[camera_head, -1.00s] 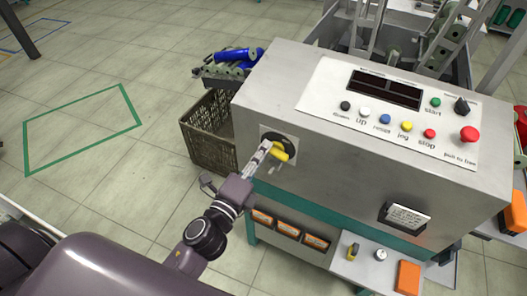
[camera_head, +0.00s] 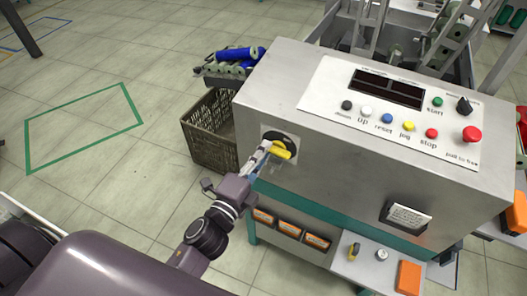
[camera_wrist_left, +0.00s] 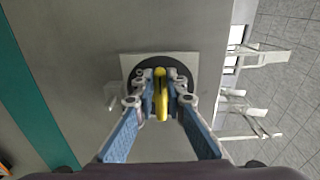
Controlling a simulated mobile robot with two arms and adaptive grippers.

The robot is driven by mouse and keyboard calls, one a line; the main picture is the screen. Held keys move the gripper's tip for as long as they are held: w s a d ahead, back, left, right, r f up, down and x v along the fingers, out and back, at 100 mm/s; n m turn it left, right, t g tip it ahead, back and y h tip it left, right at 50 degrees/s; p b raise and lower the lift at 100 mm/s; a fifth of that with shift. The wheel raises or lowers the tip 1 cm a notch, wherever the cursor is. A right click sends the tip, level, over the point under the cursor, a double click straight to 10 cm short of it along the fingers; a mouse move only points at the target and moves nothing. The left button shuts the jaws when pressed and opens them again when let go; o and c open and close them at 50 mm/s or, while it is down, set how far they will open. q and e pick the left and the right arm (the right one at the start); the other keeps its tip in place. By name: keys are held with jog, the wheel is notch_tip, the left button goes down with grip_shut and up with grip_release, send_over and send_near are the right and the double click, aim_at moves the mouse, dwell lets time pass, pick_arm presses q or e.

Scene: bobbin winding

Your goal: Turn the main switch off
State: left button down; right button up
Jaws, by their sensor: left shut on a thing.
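The main switch is a yellow handle (camera_head: 284,150) on a black round plate (camera_head: 289,138), set on the left part of the machine's grey front face. In the left wrist view the yellow handle (camera_wrist_left: 161,95) lies along the picture's vertical, in front of its dark disc (camera_wrist_left: 148,63) and pale square backing. My left gripper (camera_head: 272,149) is at the handle, its fingers on either side of it and shut on it. The same gripper shows in the left wrist view (camera_wrist_left: 160,100). My right gripper is in neither view.
The control panel (camera_head: 395,110) with several coloured buttons and a red stop knob (camera_head: 471,134) is on the machine's top. A brown crate (camera_head: 210,135) stands on the floor left of the machine. Orange boxes (camera_head: 289,228) sit below the front face. The floor at left is clear.

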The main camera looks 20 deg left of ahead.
pick_arm(q)
jog(key=c, duration=2)
grip_release()
jog(key=shift+o, duration=0.2)
jog(key=s+a, duration=0.1)
jog(key=s, duration=1)
jog(key=shift+s+a, duration=0.2)
jog(key=shift+s, duration=0.2)
